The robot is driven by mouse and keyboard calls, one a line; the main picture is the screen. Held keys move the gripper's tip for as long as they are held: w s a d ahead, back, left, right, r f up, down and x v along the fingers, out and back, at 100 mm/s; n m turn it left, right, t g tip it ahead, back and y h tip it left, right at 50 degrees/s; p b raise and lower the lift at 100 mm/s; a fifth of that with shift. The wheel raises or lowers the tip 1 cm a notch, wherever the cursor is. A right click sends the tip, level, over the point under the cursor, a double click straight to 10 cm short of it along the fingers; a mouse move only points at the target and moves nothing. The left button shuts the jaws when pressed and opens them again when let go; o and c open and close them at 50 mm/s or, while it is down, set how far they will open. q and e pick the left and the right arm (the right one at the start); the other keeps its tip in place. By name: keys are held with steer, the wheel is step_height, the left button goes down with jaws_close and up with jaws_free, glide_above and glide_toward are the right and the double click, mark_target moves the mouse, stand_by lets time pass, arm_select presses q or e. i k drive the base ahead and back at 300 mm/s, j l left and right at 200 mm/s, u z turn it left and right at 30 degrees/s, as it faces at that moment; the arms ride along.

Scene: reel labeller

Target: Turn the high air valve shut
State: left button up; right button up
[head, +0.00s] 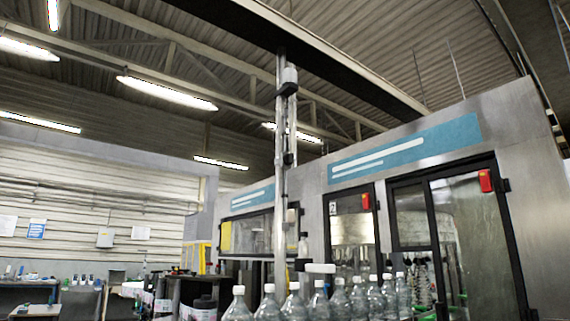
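A pale vertical pipe (281,190) rises from behind the bottles to a dark overhead beam. High on it is a light cylindrical fitting (290,75) with a dark part (288,90) just under it. A smaller dark fitting (288,159) sits lower on the pipe. Which of these is the high air valve, and how its handle stands, I cannot tell at this size. Neither of my grippers is in view.
Clear bottles with white caps (319,300) stand in a row at the bottom. A steel machine (540,170) with glass doors and red door switches (486,181) fills the right. A cluttered bench (35,293) is at lower left. The space around the upper pipe looks open.

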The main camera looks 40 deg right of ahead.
mark_target(287, 159)
steer(key=i+l, duration=0.1)
steer(key=l, duration=0.3)
steer(key=i+l, duration=0.15)
steer(key=l, duration=0.3)
steer(key=i+l, duration=0.1)
steer(key=l, duration=0.3)
steer(key=i+l, duration=0.1)
steer(key=l, duration=0.35)
steer(key=i+l, duration=0.1)
steer(key=l, duration=0.3)
steer(key=i+l, duration=0.15)
steer(key=l, duration=0.25)
